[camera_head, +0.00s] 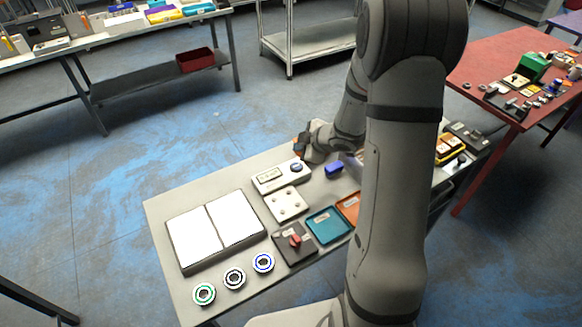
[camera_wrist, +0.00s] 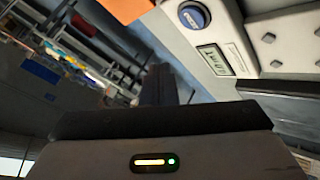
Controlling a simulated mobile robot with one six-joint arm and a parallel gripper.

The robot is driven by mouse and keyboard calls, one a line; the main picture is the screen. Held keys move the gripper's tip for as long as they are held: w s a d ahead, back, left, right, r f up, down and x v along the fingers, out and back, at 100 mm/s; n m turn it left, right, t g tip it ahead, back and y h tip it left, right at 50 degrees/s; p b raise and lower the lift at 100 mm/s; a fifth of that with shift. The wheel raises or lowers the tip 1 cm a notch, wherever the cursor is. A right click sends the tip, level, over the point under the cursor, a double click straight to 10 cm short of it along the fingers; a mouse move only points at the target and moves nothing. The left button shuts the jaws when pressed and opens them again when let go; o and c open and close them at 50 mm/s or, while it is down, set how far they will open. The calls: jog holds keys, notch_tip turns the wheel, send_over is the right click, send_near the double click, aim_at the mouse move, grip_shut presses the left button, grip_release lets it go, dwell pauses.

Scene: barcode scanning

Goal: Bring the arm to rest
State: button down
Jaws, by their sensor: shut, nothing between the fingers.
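My arm rises from the front of the grey table (camera_head: 160,207) and bends down behind its own upright link. My gripper (camera_head: 303,146) is at the far side of the table, just above and behind a pale device (camera_head: 281,177) with a small display and a blue button. The gripper is partly hidden in the head view. In the wrist view my gripper (camera_wrist: 160,72) shows as dark fingers, shut and empty. The pale device (camera_wrist: 232,40) is at the upper right there, with its blue button (camera_wrist: 193,15) and display close by.
On the table are a white two-panel board (camera_head: 214,231), several ring-shaped pieces, a teal tray (camera_head: 327,226), an orange tray (camera_head: 349,206) and a blue block (camera_head: 334,168). A red table (camera_head: 498,57) with items stands right. A shelf rack (camera_head: 305,35) is behind, with open floor between.

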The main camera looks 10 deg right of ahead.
jog(key=shift+w+r, duration=0.1)
jog(key=s+d+r+m+h, duration=0.2)
jog(key=s+r+m+h, duration=0.15)
jog(key=r, duration=0.25)
jog(key=s+d+r+m+h, duration=0.3)
jog(key=r+m, duration=0.1)
jog(key=r, duration=0.3)
jog(key=s+a+r+m+g, duration=0.1)
jog(key=s+a+m, duration=0.1)
jog(key=s, duration=0.5)
jog(key=s+a+r+m+g+y, duration=0.1)
jog(key=s+a+m+g, duration=0.1)
jog(key=s, duration=0.5)
jog(key=s+a+r+m+g+y, duration=0.1)
jog(key=s+a+r+m, duration=0.1)
jog(key=s, duration=0.5)
jog(key=shift+s+a+m+g, duration=0.3)
jog(key=shift+s+a+m, duration=0.1)
jog(key=shift+a+m, duration=0.4)
jog(key=shift+r, duration=0.1)
